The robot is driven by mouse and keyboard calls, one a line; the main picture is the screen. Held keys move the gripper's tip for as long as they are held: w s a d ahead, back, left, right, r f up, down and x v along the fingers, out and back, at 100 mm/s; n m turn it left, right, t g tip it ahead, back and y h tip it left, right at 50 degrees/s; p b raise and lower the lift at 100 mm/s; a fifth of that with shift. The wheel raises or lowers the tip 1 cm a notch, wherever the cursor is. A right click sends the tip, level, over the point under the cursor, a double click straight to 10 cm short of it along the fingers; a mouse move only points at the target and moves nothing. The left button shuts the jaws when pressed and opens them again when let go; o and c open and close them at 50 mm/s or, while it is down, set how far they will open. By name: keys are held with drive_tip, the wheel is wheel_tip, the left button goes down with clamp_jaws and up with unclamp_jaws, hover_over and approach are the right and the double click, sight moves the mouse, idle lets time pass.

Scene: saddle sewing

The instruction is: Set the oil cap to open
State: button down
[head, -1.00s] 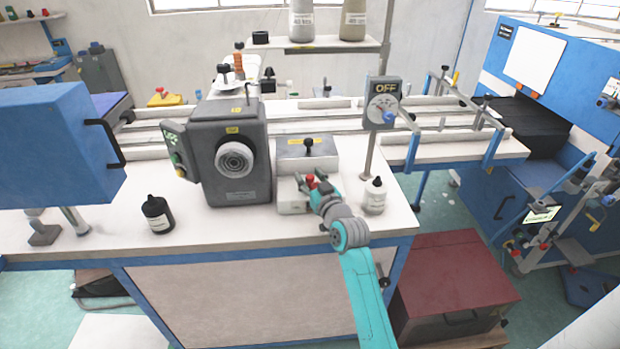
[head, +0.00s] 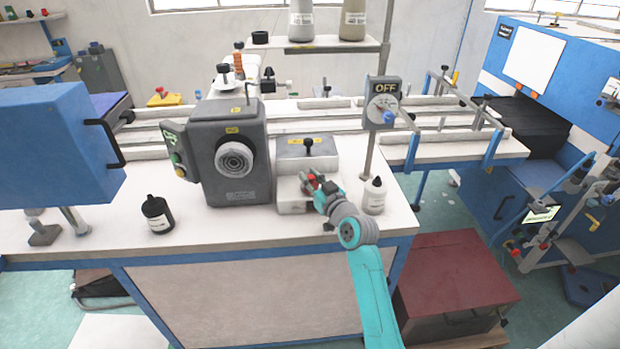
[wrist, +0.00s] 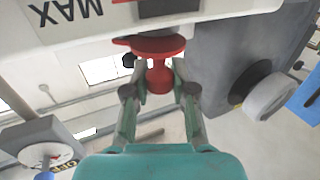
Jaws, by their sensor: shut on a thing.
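The red oil cap (head: 312,177) is on the front of a white box (head: 293,205) to the right of the grey machine head. In the wrist view the red cap (wrist: 158,76) has a round knob and a wider flange with a lever pointing left. The wrist view is upside down and shows the box (wrist: 110,32) with its "MAX" marking. My gripper (wrist: 160,85) has one finger on each side of the knob and is shut on it. In the head view my gripper (head: 319,184) partly hides the cap.
The grey machine head (head: 235,150) with its round wheel stands left of the box. A white bottle (head: 374,196) stands close to the right of my gripper. A dark bottle (head: 157,214) stands at the table's left. An "OFF" dial (head: 383,104) is on a post behind.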

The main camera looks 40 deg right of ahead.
drive_tip(key=shift+s+d+n+y, duration=0.1)
drive_tip(key=shift+s+n+y, duration=0.1)
drive_tip(key=shift+n+y, duration=0.7)
drive_tip(key=shift+s+d+n+y, duration=0.15)
drive_tip(key=shift+n+y, duration=0.35)
drive_tip(key=shift+y, duration=0.8)
drive_tip(key=shift+s+d+n+y, duration=0.1)
drive_tip(key=shift+s+n+y, duration=0.1)
drive_tip(key=shift+n+y, duration=0.7)
drive_tip(key=shift+s+d+n+g+y, duration=0.2)
drive_tip(key=shift+n+y, duration=0.35)
drive_tip(key=shift+y, duration=0.5)
drive_tip(key=shift+s+a+n+g+y, duration=0.1)
drive_tip(key=shift+n+g+y, duration=0.35)
drive_tip(key=shift+y, duration=0.6)
drive_tip(key=c, duration=1)
unclamp_jaws()
drive_tip(key=shift+o, duration=0.2)
drive_tip(key=v, duration=1.2)
drive_tip(key=shift+f, duration=0.2)
